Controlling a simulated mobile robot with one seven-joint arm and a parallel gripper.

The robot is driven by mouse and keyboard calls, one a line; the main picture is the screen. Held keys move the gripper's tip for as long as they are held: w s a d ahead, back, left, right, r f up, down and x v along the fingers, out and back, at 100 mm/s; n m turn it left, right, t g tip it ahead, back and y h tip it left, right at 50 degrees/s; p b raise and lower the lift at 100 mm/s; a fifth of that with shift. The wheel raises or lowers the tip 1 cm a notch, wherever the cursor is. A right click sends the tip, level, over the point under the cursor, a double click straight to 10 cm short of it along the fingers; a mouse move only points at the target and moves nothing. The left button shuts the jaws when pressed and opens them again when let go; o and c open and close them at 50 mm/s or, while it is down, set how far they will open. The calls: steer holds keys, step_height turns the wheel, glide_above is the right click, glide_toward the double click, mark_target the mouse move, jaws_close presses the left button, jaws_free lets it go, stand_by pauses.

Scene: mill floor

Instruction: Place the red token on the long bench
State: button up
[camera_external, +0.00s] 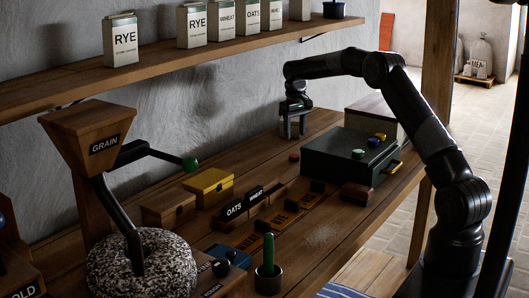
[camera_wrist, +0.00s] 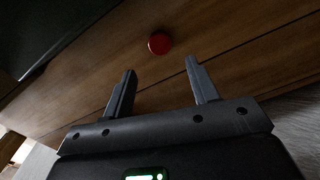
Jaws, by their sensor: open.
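The red token (camera_external: 294,157) is a small round disc lying on the bare planks of the long wooden bench (camera_external: 255,163), to the left of the dark green box. In the wrist view the red token (camera_wrist: 160,43) lies on the wood, just beyond the gap between my fingertips, and nothing touches it. My gripper (camera_external: 294,136) is open and empty, pointing down above the bench near the token. Its two spread fingers (camera_wrist: 160,67) also show in the wrist view. The bench (camera_wrist: 100,65) fills much of that view.
The dark green box (camera_external: 345,165) has several small coloured pieces on its lid. A yellow box (camera_external: 208,187), a wooden box (camera_external: 167,208) and the labelled blocks (camera_external: 240,205) stand farther left. The grain mill (camera_external: 140,265) is at front left. A shelf (camera_external: 165,62) runs above the bench.

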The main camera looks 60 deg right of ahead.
steer(key=s+a+r+n+t, duration=0.1)
steer(key=s+a+r, duration=0.2)
steer(key=a+r, duration=0.35)
steer(key=s+a+r, duration=0.4)
steer(key=r, duration=0.5)
steer(key=s+a+r+t+h, duration=0.1)
steer(key=s+a+r, duration=0.5)
steer(key=s+a, duration=0.25)
steer(key=s+a+f+t, duration=0.1)
steer(key=s+a+f, duration=0.1)
steer(key=s, duration=0.7)
steer(key=s+a+f+n+t, duration=0.1)
steer(key=s+a, duration=0.3)
steer(key=s, duration=0.5)
steer(key=s+a+f+n+t+y, duration=0.1)
steer(key=s+a+f, duration=0.2)
steer(key=s, duration=0.6)
steer(key=shift+s+a+t, duration=0.25)
steer(key=shift+a+t, duration=0.05)
steer(key=shift+a, duration=0.2)
steer(key=shift+o, duration=0.6)
